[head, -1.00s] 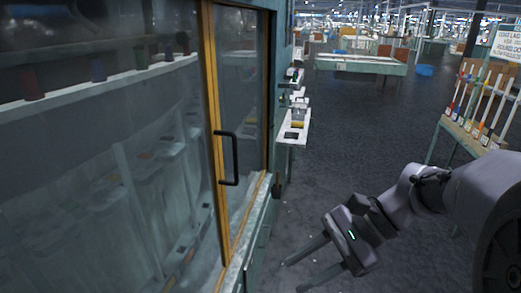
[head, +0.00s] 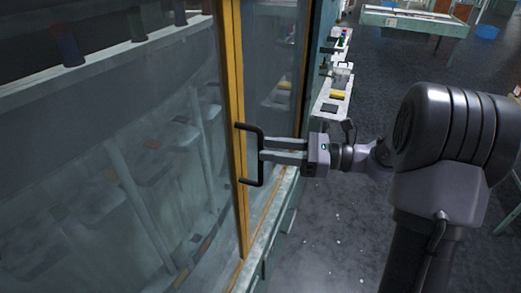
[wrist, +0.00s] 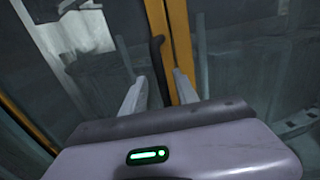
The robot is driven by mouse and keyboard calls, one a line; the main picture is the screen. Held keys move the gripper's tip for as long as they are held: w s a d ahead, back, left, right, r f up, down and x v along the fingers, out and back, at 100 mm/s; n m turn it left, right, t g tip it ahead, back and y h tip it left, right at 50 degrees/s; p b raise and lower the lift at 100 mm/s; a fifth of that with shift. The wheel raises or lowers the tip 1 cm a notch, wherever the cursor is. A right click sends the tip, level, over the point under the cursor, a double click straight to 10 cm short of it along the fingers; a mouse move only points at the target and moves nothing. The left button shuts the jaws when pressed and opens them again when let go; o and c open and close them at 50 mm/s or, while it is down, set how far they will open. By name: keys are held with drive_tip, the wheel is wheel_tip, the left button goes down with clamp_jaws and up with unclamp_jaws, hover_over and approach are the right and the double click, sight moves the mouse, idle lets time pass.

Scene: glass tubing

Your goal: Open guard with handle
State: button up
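The guard (head: 120,190) is a large glass panel with a yellow frame edge on the left of the head view. Its black D-shaped handle (head: 261,172) stands upright at that edge. The handle also shows in the wrist view (wrist: 157,62), between the two finger lines. My gripper (head: 263,149) points left at the handle, at about its mid-height. Its two pale fingers are apart, with a gap between them. The fingertips are at or just short of the handle bar; contact cannot be told. In the wrist view my gripper (wrist: 160,85) holds nothing visible.
A second glass pane (head: 270,90) with a yellow frame lies right of the handle. A bench (head: 415,20) stands at the back.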

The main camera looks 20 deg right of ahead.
drive_tip(key=x, duration=0.3)
drive_tip(key=shift+w, duration=0.1)
clamp_jaws()
idle(1.4)
